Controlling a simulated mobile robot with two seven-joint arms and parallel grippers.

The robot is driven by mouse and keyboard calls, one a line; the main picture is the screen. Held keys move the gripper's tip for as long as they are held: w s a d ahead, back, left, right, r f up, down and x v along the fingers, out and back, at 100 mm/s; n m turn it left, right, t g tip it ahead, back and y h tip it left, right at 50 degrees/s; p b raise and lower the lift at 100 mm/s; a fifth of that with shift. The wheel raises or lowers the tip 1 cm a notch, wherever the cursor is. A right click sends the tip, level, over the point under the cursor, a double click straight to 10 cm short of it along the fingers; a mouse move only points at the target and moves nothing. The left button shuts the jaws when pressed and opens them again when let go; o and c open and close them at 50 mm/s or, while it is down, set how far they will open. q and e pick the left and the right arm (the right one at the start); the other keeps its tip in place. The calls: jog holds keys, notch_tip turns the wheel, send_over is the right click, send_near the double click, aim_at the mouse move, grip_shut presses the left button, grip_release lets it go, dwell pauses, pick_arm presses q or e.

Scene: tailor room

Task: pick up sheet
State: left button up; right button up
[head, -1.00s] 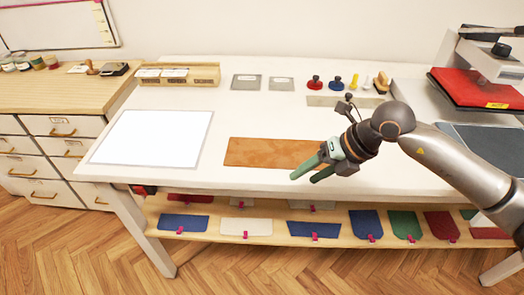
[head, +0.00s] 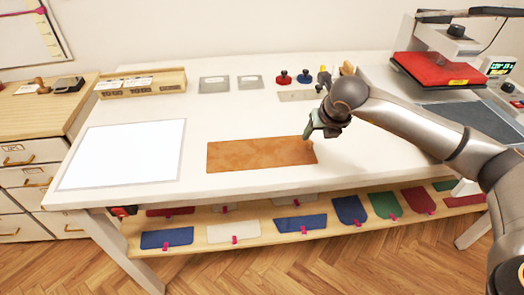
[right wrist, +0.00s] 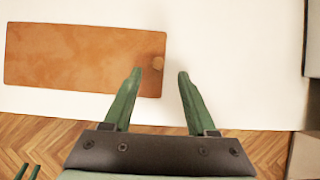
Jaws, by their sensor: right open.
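A flat brown leather-like sheet (head: 260,153) lies on the white table in the head view. It also shows in the right wrist view (right wrist: 80,57), at the upper left. A small round tan mark or disc sits near its right end. My right gripper (head: 308,136) is open and empty by the sheet's right end. In the right wrist view its green fingers (right wrist: 160,72) are spread, the left fingertip close to the sheet's right edge in the picture. I cannot tell the exact height of the fingers above the table.
A white panel (head: 122,153) lies on the table's left side. A wooden box (head: 141,83), grey plates and stamps stand along the back. A press with a red pad (head: 437,69) stands at the right. The shelf below (head: 262,230) holds several coloured pieces.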

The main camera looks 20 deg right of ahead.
aim_at(311, 141)
jog(key=shift+p+x, duration=0.5)
jog(key=shift+x, duration=2.3)
jog(key=shift+a, duration=0.1)
jog(key=shift+c, duration=0.4)
jog(key=shift+r, duration=0.1)
grip_shut()
